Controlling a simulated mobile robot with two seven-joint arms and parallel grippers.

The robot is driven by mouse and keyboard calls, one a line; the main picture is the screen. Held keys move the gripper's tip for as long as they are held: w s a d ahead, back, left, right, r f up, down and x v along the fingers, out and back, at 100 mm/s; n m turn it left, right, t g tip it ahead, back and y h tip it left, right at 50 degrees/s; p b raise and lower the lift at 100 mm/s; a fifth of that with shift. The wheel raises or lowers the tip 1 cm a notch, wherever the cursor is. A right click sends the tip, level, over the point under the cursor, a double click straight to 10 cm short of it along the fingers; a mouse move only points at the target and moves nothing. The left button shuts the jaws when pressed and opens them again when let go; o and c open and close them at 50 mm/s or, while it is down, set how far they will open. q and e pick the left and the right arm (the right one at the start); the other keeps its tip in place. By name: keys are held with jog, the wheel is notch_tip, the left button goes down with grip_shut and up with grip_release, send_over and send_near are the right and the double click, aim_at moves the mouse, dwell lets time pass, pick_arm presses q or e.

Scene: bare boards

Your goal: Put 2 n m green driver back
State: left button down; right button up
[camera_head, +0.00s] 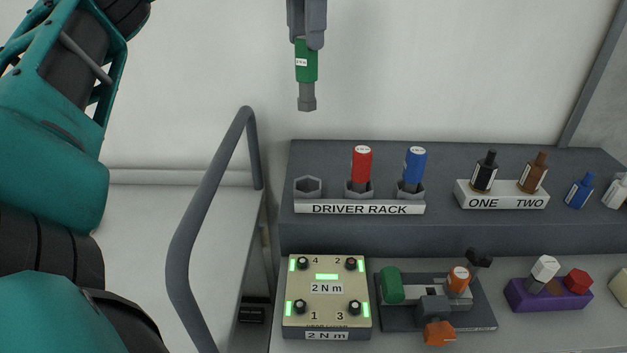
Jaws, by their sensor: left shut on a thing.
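The green driver (306,66) hangs upright with its grey socket end down. My left gripper (307,40) is shut on its top end and holds it in the air above and behind the driver rack (360,208). The rack has a row of holders; the leftmost holder (308,187) is empty. A red driver (361,164) stands in the middle holder and a blue driver (414,164) in the right one. A beige plate (326,308) marked 2 N m, with screws numbered 1 to 4 and green lights, lies in front. My right gripper is not in view.
A ONE TWO stand (502,196) holds a black and a brown item right of the rack. A grey fixture (437,306) and a purple block (549,294) stand in front. A grey rail (212,220) rises left of the rack.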

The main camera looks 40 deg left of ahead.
aim_at(306, 98)
pick_arm(q)
notch_tip(306, 98, down, 12)
jog(key=shift+r, duration=0.25)
notch_tip(306, 98, down, 8)
jog(key=b, duration=0.2)
dwell(0.3)
jog(key=shift+f, duration=0.1)
jog(key=shift+f, duration=0.15)
jog(key=c, duration=0.7)
grip_release()
